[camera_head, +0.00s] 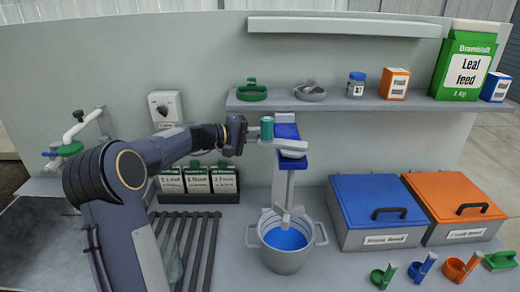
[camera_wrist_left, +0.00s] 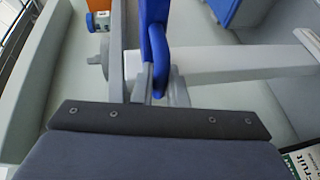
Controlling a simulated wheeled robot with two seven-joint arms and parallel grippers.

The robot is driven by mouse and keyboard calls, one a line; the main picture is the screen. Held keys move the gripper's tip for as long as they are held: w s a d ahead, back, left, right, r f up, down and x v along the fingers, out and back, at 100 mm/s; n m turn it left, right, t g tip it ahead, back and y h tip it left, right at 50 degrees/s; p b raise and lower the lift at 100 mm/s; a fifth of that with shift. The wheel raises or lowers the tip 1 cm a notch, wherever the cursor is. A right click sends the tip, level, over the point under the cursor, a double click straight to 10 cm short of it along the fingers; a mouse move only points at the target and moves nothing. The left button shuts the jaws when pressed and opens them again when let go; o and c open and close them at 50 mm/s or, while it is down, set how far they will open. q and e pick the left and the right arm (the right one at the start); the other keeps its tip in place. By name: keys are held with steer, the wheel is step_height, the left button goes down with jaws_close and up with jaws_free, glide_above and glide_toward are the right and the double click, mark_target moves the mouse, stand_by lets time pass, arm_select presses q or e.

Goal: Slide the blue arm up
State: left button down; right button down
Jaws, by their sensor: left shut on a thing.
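The blue arm (camera_head: 293,161) is on an upright grey stand (camera_head: 290,185) above the pot, with a blue part also showing higher up under the shelf. In the left wrist view a blue looped bar (camera_wrist_left: 156,45) runs down between my fingers. My left gripper (camera_head: 280,143) reaches in from the left at the top of the stand and is shut on the blue arm; its fingers also show in the left wrist view (camera_wrist_left: 160,90). The exact grip is partly hidden. A small green cylinder (camera_head: 267,128) shows beside the fingers. My right gripper is out of view.
A grey pot (camera_head: 284,258) with blue contents stands below the stand. A shelf (camera_head: 345,102) with jars and boxes is close above my gripper. Blue (camera_head: 362,188) and orange (camera_head: 440,188) lidded bins stand to the right. Labelled packs (camera_head: 198,180) sit in a rack behind my arm.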

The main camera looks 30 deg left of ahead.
arm_select(q)
steer(key=shift+r, duration=1.25)
steer(key=c, duration=1.5)
jaws_free()
steer(key=shift+o, duration=0.2)
steer(key=shift+f, duration=0.15)
steer(key=shift+s+a, duration=0.2)
steer(key=b+v, duration=0.2)
steer(key=v, duration=0.5)
steer(key=shift+s, duration=0.15)
